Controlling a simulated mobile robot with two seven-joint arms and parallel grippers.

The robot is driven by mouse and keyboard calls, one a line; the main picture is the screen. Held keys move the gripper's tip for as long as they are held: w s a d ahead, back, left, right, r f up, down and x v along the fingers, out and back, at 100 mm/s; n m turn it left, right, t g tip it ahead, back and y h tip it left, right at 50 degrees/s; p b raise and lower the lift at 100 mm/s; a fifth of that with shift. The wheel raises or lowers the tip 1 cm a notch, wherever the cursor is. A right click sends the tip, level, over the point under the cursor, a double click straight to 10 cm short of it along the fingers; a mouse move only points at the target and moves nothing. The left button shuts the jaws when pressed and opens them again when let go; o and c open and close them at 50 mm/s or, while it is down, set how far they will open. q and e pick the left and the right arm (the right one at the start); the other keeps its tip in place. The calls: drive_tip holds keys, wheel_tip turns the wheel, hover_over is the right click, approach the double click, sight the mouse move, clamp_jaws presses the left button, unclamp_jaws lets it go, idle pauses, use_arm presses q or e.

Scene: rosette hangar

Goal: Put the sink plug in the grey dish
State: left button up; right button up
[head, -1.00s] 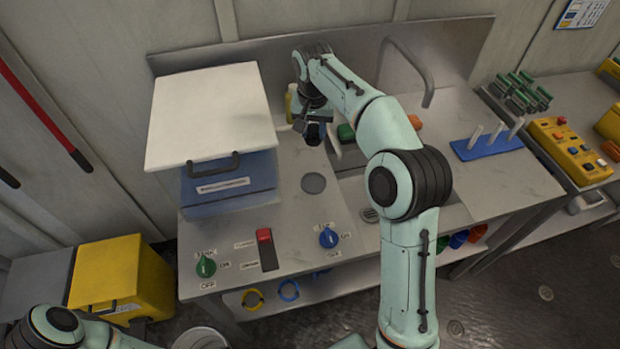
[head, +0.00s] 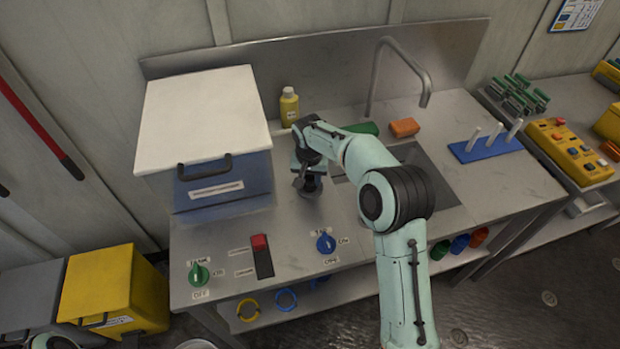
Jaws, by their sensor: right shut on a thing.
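My right gripper (head: 309,181) points down over the counter, just right of the blue box, and is shut on a small dark thing (head: 312,188), which looks like the sink plug. The fingers hide most of it. The grey dish (head: 309,195) lies on the counter directly under the gripper and is mostly covered by it. I cannot tell whether the plug touches the dish. My left gripper is out of view; only a bit of the left arm shows at the lower left.
A blue box with a white lid (head: 205,110) stands close left of the gripper. A yellow bottle (head: 289,108), green and orange blocks (head: 404,127) and a tap (head: 377,75) stand behind. The sink (head: 440,185) is right. Knobs and a red switch (head: 260,243) line the front.

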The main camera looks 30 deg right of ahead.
sight(310, 190)
drive_tip(key=shift+f, duration=0.15)
drive_tip(key=o, duration=0.6)
drive_tip(key=shift+f, duration=0.1)
drive_tip(key=o, duration=0.4)
drive_tip(key=shift+r, duration=0.2)
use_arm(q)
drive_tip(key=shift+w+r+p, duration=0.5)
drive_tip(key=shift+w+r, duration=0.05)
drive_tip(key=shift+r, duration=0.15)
use_arm(e)
drive_tip(key=r, duration=0.4)
drive_tip(key=s+r, duration=0.1)
drive_tip(key=r, duration=0.3)
drive_tip(key=a+r, duration=0.1)
drive_tip(key=r, duration=0.3)
drive_tip(key=shift+s, duration=0.2)
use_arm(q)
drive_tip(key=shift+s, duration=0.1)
use_arm(e)
drive_tip(key=shift+s+f, duration=0.1)
drive_tip(key=shift+f, duration=0.05)
